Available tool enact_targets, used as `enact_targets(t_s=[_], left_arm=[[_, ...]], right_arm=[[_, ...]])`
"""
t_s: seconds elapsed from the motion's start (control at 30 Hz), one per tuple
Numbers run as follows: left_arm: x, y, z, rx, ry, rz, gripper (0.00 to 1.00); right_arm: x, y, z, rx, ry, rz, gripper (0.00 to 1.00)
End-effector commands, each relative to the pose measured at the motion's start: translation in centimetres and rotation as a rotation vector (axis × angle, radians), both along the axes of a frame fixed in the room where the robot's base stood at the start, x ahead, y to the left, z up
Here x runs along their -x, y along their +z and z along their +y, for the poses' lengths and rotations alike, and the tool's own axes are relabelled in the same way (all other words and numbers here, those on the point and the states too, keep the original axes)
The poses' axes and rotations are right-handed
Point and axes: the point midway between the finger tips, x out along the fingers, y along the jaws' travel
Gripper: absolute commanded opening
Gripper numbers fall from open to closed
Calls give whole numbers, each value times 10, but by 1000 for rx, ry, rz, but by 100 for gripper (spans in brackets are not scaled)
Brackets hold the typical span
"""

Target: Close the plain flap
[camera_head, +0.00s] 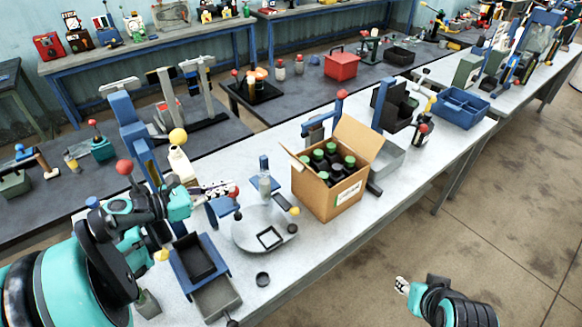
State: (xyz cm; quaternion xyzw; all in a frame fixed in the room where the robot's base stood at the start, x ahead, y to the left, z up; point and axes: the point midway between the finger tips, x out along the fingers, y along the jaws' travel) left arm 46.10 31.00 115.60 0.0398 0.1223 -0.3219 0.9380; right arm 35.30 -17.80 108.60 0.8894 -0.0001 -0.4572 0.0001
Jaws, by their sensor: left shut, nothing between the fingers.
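An open cardboard box (322,199) stands on the light bench and holds several dark bottles with green caps (331,148). A large flap (357,138) stands raised at the back right. A narrower flap (294,158) sticks out at the left. I cannot tell for sure which one is the plain flap. A pale label with green shows on the box's right side. My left gripper (226,188) is shut and empty, to the left of the box and apart from it. My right gripper (402,285) is low at the right, over the floor; its fingers are too small to judge.
A round grey plate (252,238) with a bottle stand lies between my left gripper and the box. A blue-framed tray (186,277) sits in front of my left arm. A grey bin (389,160) touches close behind the box's right side. A blue crate (460,108) stands farther right.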

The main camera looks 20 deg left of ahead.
Motion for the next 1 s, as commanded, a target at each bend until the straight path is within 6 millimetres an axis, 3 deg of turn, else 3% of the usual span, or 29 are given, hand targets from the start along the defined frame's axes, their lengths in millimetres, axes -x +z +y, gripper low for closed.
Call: enact_targets(t_s=[0.7,1.0], left_arm=[[-111,-40,-90,-5,-7,0,0],[-144,-50,-113,-5,-4,0,0]], right_arm=[[0,-30,0,0,0,0,40],[0,-37,0,0,0,0,40]])
